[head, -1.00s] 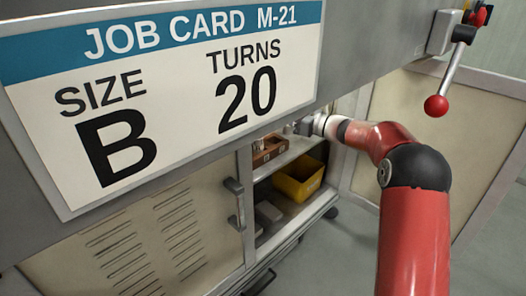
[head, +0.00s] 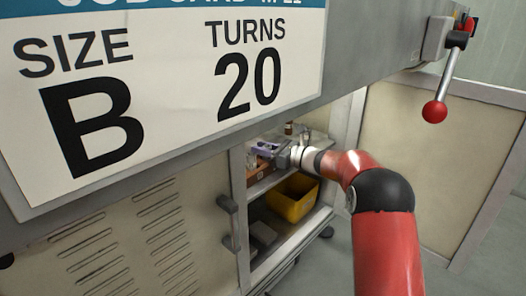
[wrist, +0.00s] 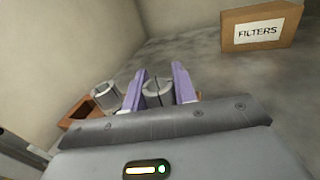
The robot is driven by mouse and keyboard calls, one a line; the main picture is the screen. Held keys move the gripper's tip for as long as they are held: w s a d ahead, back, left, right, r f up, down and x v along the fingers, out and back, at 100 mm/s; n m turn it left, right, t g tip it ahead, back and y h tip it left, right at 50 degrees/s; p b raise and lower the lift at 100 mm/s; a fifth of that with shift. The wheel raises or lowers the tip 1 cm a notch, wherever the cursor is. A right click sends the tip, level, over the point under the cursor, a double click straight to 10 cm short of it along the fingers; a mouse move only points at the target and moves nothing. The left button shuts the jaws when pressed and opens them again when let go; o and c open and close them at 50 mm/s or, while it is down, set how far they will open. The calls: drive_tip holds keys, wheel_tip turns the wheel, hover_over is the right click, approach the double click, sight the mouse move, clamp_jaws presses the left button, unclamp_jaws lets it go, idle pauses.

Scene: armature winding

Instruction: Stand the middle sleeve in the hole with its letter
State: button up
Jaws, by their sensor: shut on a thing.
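My gripper (head: 266,148), with purple fingers, reaches into the open cabinet at its upper shelf. In the wrist view its fingers (wrist: 158,88) are shut on a grey sleeve (wrist: 157,92), a short ring-like tube with a dark slit. A second grey sleeve (wrist: 105,95) stands just left of the fingers at a brown wooden rack (wrist: 77,112). The rack also shows in the head view (head: 262,164), partly behind the gripper. Whether the held sleeve is clear of the rack is hidden. No hole letters are readable. The job card (head: 170,90) reads size B, turns 20.
A cardboard box marked FILTERS (wrist: 260,28) stands on the shelf at the back right, past clear shelf. A yellow bin (head: 293,198) sits on the lower shelf. A red-knobbed lever (head: 443,85) hangs at the right. Cabinet walls close in around the arm.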

drive_tip(key=o, duration=1.1)
drive_tip(key=shift+c, duration=0.2)
drive_tip(key=v, duration=1.2)
drive_tip(key=s+a+r+n+g+h, duration=0.15)
drive_tip(key=s+n+h, duration=0.35)
drive_tip(key=s, duration=0.6)
drive_tip(key=s+r+n+g+h, duration=0.25)
drive_tip(key=s+n, duration=0.45)
drive_tip(key=s, duration=0.4)
drive_tip(key=s+d+f+n+t+h, duration=0.1)
drive_tip(key=s+d+n+h, duration=0.3)
drive_tip(key=s, duration=0.6)
drive_tip(key=s+d+f+n+t+h, duration=0.1)
drive_tip(key=s+d+f+n+h, duration=0.2)
drive_tip(key=s+d+n+h, duration=0.2)
drive_tip(key=s+d+n, duration=0.2)
drive_tip(key=s+d, duration=0.2)
drive_tip(key=s, duration=0.1)
drive_tip(key=shift+f+t+p, duration=0.25)
drive_tip(key=shift+t+p, duration=0.15)
